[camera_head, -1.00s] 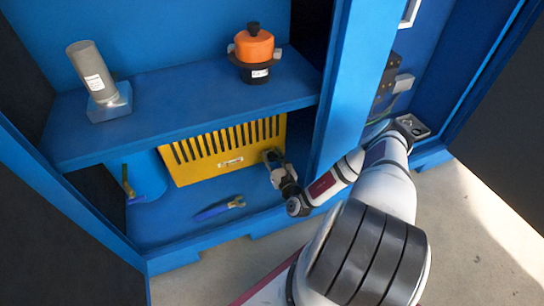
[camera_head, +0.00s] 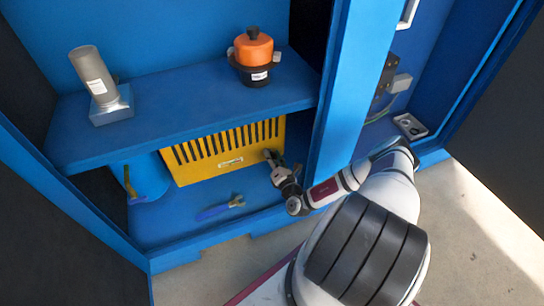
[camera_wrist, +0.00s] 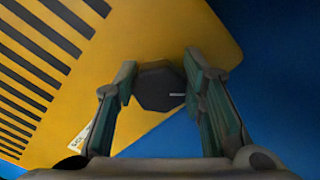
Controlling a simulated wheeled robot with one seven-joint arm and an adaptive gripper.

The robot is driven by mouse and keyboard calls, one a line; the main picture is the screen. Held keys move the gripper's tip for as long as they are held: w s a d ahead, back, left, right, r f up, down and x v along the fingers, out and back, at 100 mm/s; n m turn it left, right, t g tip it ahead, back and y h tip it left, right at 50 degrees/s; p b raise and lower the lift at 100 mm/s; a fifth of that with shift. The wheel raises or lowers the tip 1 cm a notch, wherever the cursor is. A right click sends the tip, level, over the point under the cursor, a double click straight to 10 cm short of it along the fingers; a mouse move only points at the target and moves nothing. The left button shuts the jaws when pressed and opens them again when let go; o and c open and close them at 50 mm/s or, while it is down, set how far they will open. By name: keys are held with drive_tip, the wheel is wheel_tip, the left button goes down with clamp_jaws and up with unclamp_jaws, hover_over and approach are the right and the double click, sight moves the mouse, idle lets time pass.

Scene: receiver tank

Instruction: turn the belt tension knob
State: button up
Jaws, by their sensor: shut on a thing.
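The belt tension knob (camera_wrist: 158,90) is a dark, many-sided knob on the face of the yellow slotted guard (camera_wrist: 190,25), seen in the wrist view. A short pale line on it points right. My gripper (camera_wrist: 161,78) has one finger on each side of the knob and is shut on it. In the head view, my gripper (camera_head: 272,160) is at the lower right end of the yellow guard (camera_head: 206,166), under the blue shelf, and the knob is hard to make out there.
The blue shelf (camera_head: 190,115) overhangs the guard and bears a grey cylinder (camera_head: 92,72) and an orange-topped part (camera_head: 253,48). A blue post (camera_head: 345,100) stands close right of my gripper. A blue-handled tool (camera_head: 215,210) lies on the cabinet floor.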

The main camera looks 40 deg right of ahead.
idle(0.4)
drive_tip(key=o, duration=1.2)
drive_tip(key=v, duration=1.2)
